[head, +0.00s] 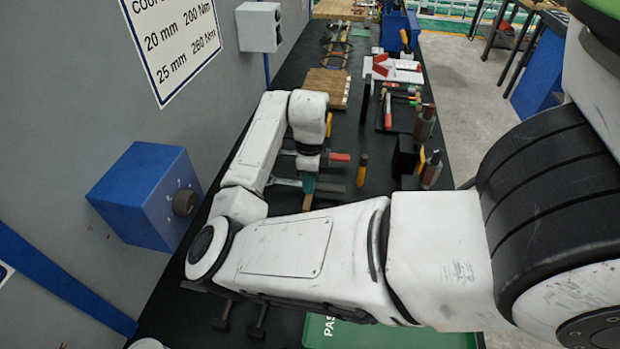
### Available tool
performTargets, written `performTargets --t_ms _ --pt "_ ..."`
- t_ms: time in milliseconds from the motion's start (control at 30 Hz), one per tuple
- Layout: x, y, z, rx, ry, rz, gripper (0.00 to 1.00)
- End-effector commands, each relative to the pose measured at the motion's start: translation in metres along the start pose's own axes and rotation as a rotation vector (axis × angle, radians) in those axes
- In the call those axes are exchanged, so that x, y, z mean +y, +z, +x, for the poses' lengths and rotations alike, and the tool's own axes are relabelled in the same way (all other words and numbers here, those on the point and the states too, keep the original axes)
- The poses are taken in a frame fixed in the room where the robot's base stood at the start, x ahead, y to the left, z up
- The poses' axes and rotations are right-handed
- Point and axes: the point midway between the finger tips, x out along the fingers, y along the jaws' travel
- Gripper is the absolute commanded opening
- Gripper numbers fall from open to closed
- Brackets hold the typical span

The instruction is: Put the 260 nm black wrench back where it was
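The end of my arm (308,162) reaches down over the dark bench, just left of its middle. The fingers of my gripper are too small and covered to make out, so I cannot tell whether they hold anything. Beside and below my wrist lie a long tool with a red grip (340,157) and one with a green part (308,184). Dark tool shafts run across the bench there. I cannot tell which, if any, is the 260 Nm black wrench.
A blue box with a knob (140,195) sticks out from the left wall. A green tray (400,337) lies at the front, partly under my arm. Dark bolts (258,322) lie left of it. Wooden pieces (328,84) and several tools crowd the far bench. Floor shows at right.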

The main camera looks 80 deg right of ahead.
Motion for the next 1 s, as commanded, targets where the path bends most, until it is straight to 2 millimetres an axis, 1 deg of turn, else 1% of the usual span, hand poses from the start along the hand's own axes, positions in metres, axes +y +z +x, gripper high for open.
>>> performTargets --t_ms 33,200,233,433,567,667,1000 --pt "0.000 0.000 0.000 0.000 0.000 0.000 0.35" --pt "0.000 0.000 -0.001 0.000 0.000 0.000 0.51" --pt "0.000 0.000 -0.001 0.000 0.000 0.000 0.53" --pt "0.000 0.000 -0.001 0.000 0.000 0.000 0.53" --pt "0.000 0.000 -0.007 -0.001 -0.001 0.001 0.53" --pt "-0.001 0.000 -0.018 -0.002 -0.002 0.002 0.53" --pt "-0.001 0.000 -0.087 -0.003 -0.002 0.002 0.53"
